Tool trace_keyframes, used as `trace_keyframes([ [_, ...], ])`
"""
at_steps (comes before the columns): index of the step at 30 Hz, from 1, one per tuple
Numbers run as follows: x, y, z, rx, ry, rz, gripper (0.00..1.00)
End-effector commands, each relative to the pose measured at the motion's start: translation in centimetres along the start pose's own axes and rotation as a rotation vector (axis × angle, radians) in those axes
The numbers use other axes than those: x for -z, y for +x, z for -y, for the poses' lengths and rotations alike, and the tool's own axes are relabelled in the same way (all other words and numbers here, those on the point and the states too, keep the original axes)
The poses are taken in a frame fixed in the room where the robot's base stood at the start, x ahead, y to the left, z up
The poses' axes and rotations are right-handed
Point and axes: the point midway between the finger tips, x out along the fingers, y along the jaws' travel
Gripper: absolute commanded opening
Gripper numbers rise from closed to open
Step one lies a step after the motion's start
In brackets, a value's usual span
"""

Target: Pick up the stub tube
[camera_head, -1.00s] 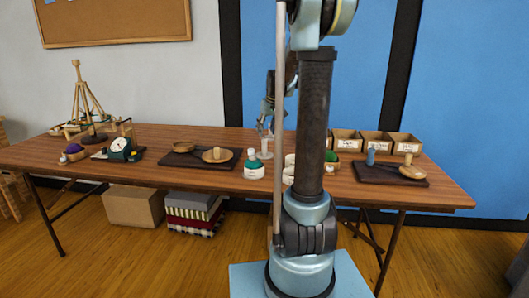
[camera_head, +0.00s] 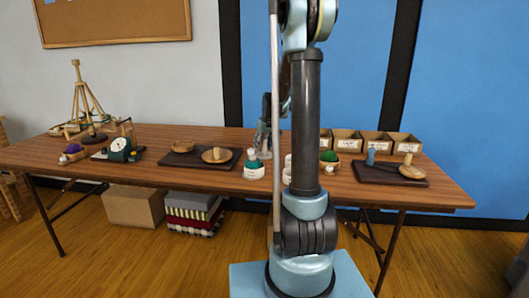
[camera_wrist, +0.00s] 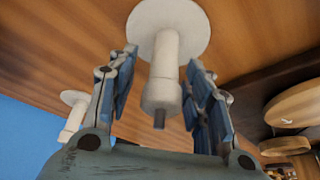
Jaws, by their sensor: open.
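In the wrist view, a white post with a narrow grey tip (camera_wrist: 161,90) stands on a round white base (camera_wrist: 185,22) on the wooden table. It may be the stub tube, but I cannot tell for sure. My gripper (camera_wrist: 162,60) is open, with one finger on each side of this post. No clear contact shows between fingers and post. A second, similar white piece (camera_wrist: 76,115) shows beyond the left finger. In the head view, my gripper (camera_head: 264,142) is small over the table's middle, partly behind my arm, and the white post cannot be made out.
Open boxes (camera_head: 375,146) line the back right.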

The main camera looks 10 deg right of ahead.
Motion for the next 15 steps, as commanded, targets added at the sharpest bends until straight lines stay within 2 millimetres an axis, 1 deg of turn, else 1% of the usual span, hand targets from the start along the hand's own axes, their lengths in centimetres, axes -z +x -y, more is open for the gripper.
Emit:
trace_keyframes([
  [3, 0.00, 0.35, 0.01, 0.000, 0.000, 0.000, 0.46],
  [9, -0.01, 0.34, 0.02, 0.000, 0.000, 0.000, 0.46],
  [12, -0.01, 0.33, 0.03, 0.000, 0.000, 0.000, 0.26],
  [14, 0.00, 0.33, 0.03, 0.000, 0.000, 0.000, 0.15],
  [15, -0.01, 0.33, 0.03, 0.000, 0.000, 0.000, 0.12],
])
